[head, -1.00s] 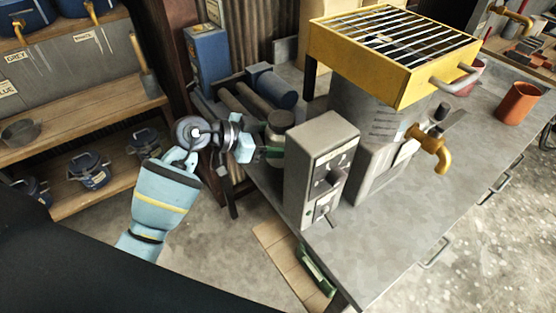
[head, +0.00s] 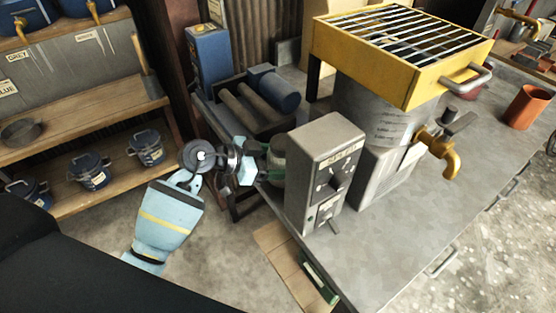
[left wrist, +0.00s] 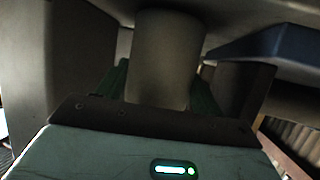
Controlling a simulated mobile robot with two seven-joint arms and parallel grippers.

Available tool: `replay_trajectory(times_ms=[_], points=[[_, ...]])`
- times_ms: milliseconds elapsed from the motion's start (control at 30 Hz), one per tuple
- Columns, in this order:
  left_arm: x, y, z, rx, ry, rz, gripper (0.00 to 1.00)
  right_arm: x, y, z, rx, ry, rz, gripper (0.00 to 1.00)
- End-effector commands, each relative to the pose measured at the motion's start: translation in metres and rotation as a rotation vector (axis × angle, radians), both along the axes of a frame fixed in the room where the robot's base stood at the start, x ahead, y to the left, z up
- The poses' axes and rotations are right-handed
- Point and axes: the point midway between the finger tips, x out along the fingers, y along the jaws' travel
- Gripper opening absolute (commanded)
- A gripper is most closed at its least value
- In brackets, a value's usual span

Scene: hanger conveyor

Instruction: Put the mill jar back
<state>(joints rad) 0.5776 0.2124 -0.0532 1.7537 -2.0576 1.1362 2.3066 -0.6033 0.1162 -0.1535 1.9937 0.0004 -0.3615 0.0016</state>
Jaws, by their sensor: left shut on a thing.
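A pale grey-beige jar (head: 278,146) is close to the left side of the grey control box in the head view, which partly hides it. It also shows upright in the left wrist view (left wrist: 165,60), between the green fingers. My left gripper (head: 268,163) is shut on the jar; the fingertips are mostly hidden in the head view. A rack with rollers (head: 232,108) stands behind, with a blue cylinder (head: 277,91) lying on it. I cannot tell whether the held jar touches the bench. My right gripper is not in view.
The control box (head: 325,165) stands close to the jar, beside a grey drum with a brass tap (head: 440,150). A yellow grated tray (head: 400,55) overhangs the bench. Shelves with blue pots (head: 90,170) stand left. The front bench surface (head: 390,240) is clear.

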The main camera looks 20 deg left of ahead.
Motion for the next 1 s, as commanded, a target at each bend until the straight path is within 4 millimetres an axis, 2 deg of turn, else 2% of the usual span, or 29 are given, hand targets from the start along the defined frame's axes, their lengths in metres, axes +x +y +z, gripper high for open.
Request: replay_trajectory(times_ms=[133,167,300,667,867,1000], points=[[0.001,0.0,0.001,-0.003,-0.006,0.001,0.2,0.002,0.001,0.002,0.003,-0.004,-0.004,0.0],[0.0,0.0,-0.002,0.001,-0.001,0.0,0.69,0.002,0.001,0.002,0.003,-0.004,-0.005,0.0],[0.0,0.0,-0.002,0.001,-0.001,0.0,0.88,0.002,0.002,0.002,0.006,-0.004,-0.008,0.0],[0.0,0.0,0.0,0.001,-0.001,0.0,0.89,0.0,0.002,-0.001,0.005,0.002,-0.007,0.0],[-0.014,0.02,0.011,0.004,-0.002,0.002,0.89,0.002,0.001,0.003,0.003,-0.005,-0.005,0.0],[-0.031,0.042,0.022,0.006,-0.001,0.002,0.89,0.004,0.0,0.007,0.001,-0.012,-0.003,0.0]])
